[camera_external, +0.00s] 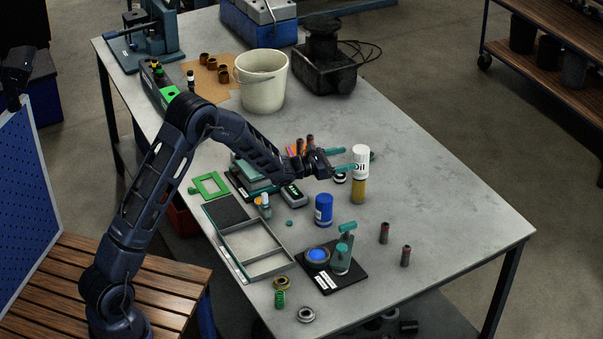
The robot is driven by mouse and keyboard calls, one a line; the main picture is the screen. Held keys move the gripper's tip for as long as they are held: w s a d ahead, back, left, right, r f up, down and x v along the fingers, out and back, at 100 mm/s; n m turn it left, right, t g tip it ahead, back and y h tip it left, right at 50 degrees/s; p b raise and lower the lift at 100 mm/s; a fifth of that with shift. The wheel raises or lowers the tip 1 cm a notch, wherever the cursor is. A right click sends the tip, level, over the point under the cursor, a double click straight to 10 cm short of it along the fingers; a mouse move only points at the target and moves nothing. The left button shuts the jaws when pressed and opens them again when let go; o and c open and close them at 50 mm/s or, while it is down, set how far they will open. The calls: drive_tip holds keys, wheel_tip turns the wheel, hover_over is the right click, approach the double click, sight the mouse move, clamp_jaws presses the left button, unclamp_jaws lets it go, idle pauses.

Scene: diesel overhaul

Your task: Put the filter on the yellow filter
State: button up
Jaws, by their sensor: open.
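A white filter marked "Oil" (360,153) stands upright on top of the yellow filter (358,191), on the right-middle part of the grey table. The two look stacked and roughly in line. My gripper (346,159) reaches in from the left at the height of the white filter, with its two teal fingers spread apart. The fingertips are at or just beside the white filter's left side; I cannot tell whether they touch it. A blue filter (323,209) stands upright on the table in front and to the left.
Two small dark cylinders (384,233) stand right. A white bucket (262,95) stands behind. The table's right side is mostly clear.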

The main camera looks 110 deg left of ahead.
drive_tip(key=shift+v, duration=1.75)
drive_tip(key=w+d+r+m+h, duration=0.4)
drive_tip(key=d+r+m, duration=0.1)
drive_tip(key=d, duration=0.6)
drive_tip(key=w+d+r+m+h, duration=0.4)
drive_tip(key=d+m+h, duration=0.1)
drive_tip(key=d, duration=0.7)
drive_tip(key=w+d+r+m+h, duration=0.4)
drive_tip(key=w+d+r+m, duration=0.1)
drive_tip(key=d, duration=0.6)
drive_tip(key=s+d+r+m+g+h, duration=0.25)
drive_tip(key=d+m, duration=0.35)
drive_tip(key=d, duration=0.9)
drive_tip(key=s+d+r+m+g+h, duration=0.1)
drive_tip(key=s+d+m+g, duration=0.2)
drive_tip(key=s+d+m, duration=0.5)
drive_tip(key=s+d+m+g, duration=0.25)
drive_tip(key=s+d, duration=0.25)
drive_tip(key=d, duration=0.7)
drive_tip(key=s+d+f+m+g+y, duration=0.1)
drive_tip(key=s+m+y, duration=0.2)
drive_tip(key=s, duration=0.7)
drive_tip(key=s+d+f+m+g+y, duration=0.1)
drive_tip(key=s+d+m+y, duration=0.1)
drive_tip(key=s+m, duration=0.6)
drive_tip(key=shift+s+d+y, duration=0.2)
drive_tip(key=shift+s+y, duration=0.55)
drive_tip(key=shift+s, duration=0.15)
